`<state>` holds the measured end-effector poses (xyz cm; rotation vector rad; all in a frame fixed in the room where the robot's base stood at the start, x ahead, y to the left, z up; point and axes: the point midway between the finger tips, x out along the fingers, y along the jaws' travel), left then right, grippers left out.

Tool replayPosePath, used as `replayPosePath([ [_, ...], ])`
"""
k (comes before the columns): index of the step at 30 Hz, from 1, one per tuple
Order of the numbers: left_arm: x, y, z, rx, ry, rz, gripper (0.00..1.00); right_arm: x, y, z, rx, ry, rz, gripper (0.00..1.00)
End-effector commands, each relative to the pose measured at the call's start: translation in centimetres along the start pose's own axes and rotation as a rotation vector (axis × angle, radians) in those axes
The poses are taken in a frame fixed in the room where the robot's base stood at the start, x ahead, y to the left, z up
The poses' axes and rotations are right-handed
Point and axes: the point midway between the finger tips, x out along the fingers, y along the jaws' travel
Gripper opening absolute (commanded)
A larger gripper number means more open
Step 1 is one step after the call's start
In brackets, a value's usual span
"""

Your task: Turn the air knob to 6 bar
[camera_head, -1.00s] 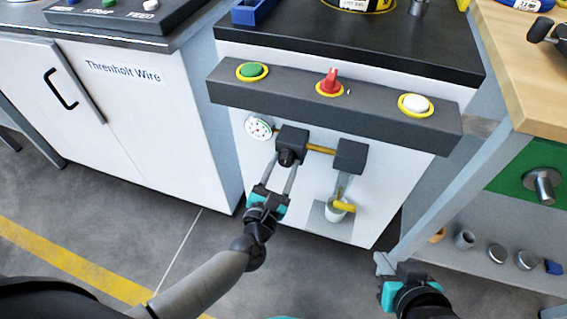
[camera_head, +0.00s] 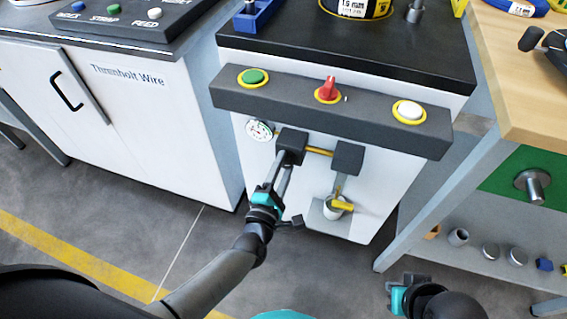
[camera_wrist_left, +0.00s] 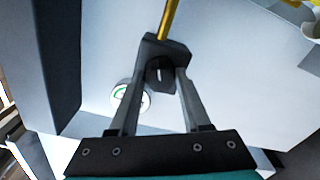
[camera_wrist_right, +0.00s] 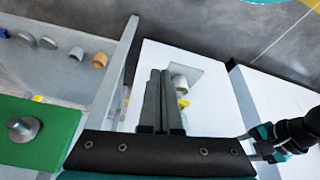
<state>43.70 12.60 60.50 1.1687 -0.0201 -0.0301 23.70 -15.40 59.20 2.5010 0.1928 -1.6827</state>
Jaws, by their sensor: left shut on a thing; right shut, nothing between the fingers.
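The dark air knob (camera_wrist_left: 160,70) hangs under the black regulator block (camera_head: 292,143) on the front of the white cabinet. My left gripper (camera_head: 284,168) reaches up from below, its fingers shut on the air knob from both sides. The fingers mostly cover the knob in the head view. A round white gauge with a green mark (camera_head: 259,130) sits left of the block; it also shows in the left wrist view (camera_wrist_left: 130,97). Its reading is too small to tell. My right gripper (camera_wrist_right: 158,98) is shut and empty, away from the cabinet at the lower right of the head view.
A brass pipe (camera_head: 319,151) joins the regulator to a second black block (camera_head: 347,158) with a yellow-handled valve below. Above, a dark panel (camera_head: 370,114) carries green, red and white controls. A workbench with a green panel (camera_head: 515,172) stands right.

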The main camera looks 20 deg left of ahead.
Motion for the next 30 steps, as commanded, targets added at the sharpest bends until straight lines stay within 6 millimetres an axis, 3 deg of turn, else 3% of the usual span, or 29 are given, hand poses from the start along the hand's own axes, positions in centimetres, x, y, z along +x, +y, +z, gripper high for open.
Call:
replayPosePath([
  [30,0.0,0.1,0.0,0.966,0.001,-0.003,0.00,6.0,-0.3,3.9,-0.005,-0.104,-0.007,0.00],
])
